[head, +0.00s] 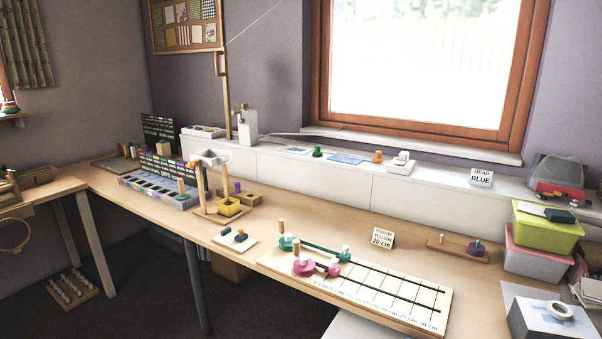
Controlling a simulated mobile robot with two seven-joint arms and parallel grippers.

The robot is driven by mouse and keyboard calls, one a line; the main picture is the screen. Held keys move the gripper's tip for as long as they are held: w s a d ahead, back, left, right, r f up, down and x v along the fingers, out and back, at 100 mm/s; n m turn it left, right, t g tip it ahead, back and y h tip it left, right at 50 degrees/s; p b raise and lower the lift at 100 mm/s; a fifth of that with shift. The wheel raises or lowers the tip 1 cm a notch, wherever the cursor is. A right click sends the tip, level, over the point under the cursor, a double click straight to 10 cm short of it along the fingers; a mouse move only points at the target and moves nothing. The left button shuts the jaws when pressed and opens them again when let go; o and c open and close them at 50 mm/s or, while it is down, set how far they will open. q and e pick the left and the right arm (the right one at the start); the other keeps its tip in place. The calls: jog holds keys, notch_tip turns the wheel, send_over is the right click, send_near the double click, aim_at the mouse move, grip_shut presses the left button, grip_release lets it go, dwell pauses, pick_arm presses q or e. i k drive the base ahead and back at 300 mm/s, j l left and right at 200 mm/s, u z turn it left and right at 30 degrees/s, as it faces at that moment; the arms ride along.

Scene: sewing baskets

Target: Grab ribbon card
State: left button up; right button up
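A small white card (382,237) with black print stands tilted on the wooden table behind the measuring board. Its text appears to read "RIBBON YELLOW 20 cm". The measuring board (420,306) is pale, with black lines and centimetre marks. A green spool (285,243) and a pink spool (302,267) sit at its left end. Another printed card (480,178), reading "BEAD BLUE", stands on the white ledge at the right. Neither of my grippers shows in the head view.
A wooden base with a purple spool (475,249) is right of the ribbon card. A green bin (546,232) stands further right. Bare tabletop surrounds the card.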

aim_at(381, 237)
jog(key=i+j+z, duration=0.15)
jog(key=j, duration=0.2)
jog(key=i+j+z, duration=0.1)
jog(key=i+j, duration=0.15)
jog(key=i+j+z, duration=0.15)
jog(key=j, duration=0.35)
